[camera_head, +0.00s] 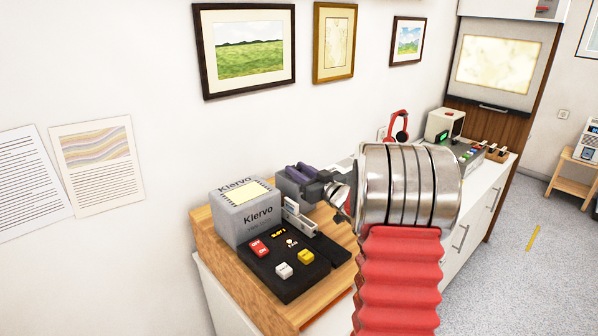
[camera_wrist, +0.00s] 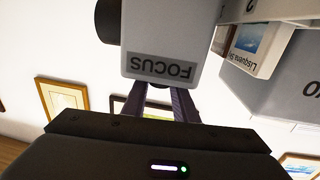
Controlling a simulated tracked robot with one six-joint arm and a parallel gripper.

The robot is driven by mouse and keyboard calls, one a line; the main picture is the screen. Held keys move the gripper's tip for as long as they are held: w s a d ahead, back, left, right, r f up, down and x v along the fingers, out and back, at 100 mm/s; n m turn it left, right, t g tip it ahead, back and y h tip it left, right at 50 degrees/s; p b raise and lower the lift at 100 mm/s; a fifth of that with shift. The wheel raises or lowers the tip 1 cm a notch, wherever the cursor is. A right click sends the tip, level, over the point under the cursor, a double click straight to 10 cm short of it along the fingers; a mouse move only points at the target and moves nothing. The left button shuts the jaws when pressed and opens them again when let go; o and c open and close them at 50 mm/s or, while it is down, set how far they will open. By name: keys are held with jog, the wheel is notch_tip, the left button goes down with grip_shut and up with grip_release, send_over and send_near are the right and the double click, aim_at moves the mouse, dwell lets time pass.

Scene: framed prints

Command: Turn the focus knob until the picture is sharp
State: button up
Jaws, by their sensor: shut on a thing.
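A grey block labelled FOCUS (camera_wrist: 160,68) fills the top middle of the wrist view, its lettering upside down. A dark round part (camera_wrist: 108,20) sticks out of its left side; I cannot tell if it is the knob or a lens. My gripper (camera_head: 298,172) has purple fingers that reach to a grey unit (camera_head: 290,190) behind the Klervo box. In the wrist view, the fingers (camera_wrist: 160,97) pass behind the block. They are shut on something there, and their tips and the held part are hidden. A pale yellow, blotchy, blurred picture (camera_head: 497,65) shows on the screen at the back right.
The grey Klervo box (camera_head: 262,226) stands on the wooden counter beside a black panel (camera_head: 288,276) with red, white and yellow buttons. A slide-like piece (camera_head: 300,220) stands near them. Red headphones (camera_head: 400,126) and a console (camera_head: 455,150) are farther back. Framed prints (camera_head: 245,48) hang above.

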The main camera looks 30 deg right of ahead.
jog(key=shift+d+n+y, duration=0.15)
jog(key=shift+n+y, duration=0.45)
jog(key=shift+y, duration=0.4)
jog(key=shift+w+d+f+n+g+y, duration=0.15)
jog(key=shift+n+g+y, duration=0.25)
jog(key=shift+n+y, duration=0.65)
jog(key=shift+s+d+r+n+g+y, duration=0.1)
jog(key=shift+n+g+y, duration=0.45)
jog(key=shift+y, duration=0.9)
jog(key=shift+w+d+n+g+y, duration=0.15)
jog(key=shift+n+g+y, duration=0.95)
jog(key=shift+y, duration=0.3)
jog(key=shift+w+d+n+g+y, duration=0.1)
jog(key=shift+n+g+y, duration=0.75)
jog(key=shift+n+y, duration=0.45)
jog(key=shift+n+g+y, duration=0.4)
jog(key=shift+g+y, duration=0.2)
jog(key=o, duration=1)
jog(key=shift+d, duration=0.1)
jog(key=v, duration=1.3)
jog(key=shift+s+d, duration=0.15)
jog(key=shift+s, duration=0.1)
